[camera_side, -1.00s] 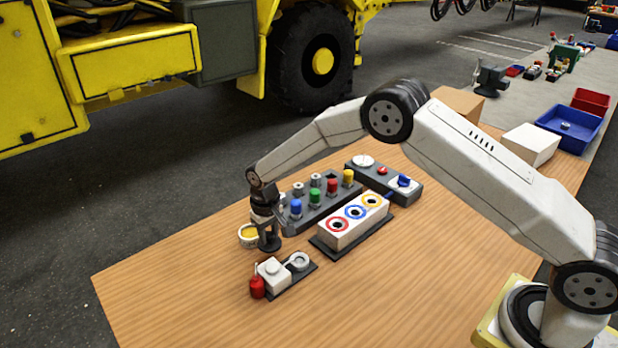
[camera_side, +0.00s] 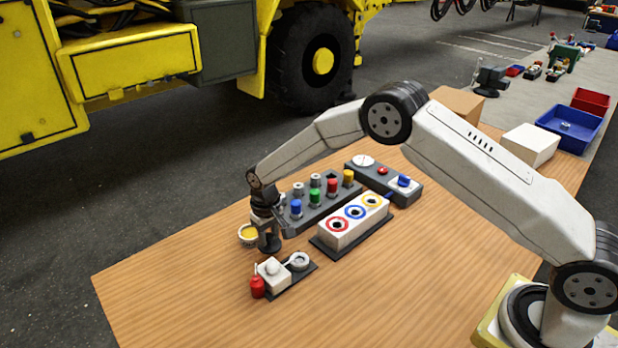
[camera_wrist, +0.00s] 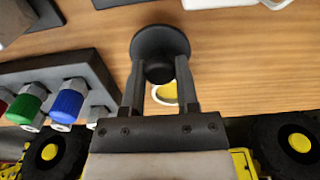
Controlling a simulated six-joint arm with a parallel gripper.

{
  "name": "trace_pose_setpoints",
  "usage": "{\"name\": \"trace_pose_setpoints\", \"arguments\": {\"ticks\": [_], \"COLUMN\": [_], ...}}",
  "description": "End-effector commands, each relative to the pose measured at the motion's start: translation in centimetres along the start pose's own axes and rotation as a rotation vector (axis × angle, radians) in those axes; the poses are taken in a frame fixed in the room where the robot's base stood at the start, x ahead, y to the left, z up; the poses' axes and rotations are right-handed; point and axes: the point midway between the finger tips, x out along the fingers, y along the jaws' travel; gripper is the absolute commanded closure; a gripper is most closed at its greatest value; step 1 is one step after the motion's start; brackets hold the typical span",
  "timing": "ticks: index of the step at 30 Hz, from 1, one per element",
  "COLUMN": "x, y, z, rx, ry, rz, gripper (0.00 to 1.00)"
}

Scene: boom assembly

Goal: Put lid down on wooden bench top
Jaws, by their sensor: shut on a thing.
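The lid is a dark round piece with a flared disc and a narrower stem. In the wrist view the lid (camera_wrist: 160,38) sits between the tips of my gripper (camera_wrist: 160,76), which is shut on its stem. In the side view my gripper (camera_side: 266,222) points down at the left part of the wooden bench top (camera_side: 190,285), with the lid (camera_side: 269,243) at its lower end. The lid is close to the wood; I cannot tell whether it touches.
A white-rimmed yellow dish (camera_side: 248,235) is just left of the lid. A rack of coloured connectors (camera_side: 314,205) and a white block with coloured rings (camera_side: 352,222) lie to the right. A small fixture with a red bottle (camera_side: 257,287) is in front. Bare wood lies at front left.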

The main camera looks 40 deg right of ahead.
Motion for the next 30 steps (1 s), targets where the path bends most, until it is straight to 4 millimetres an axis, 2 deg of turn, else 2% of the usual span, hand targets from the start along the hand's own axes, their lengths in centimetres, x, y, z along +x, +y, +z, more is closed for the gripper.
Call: {"name": "trace_pose_setpoints", "arguments": {"ticks": [30], "x": [0.52], "y": [0.0], "z": [0.0], "rx": [0.0], "ry": [0.0], "rz": [0.0], "gripper": [1.0]}}
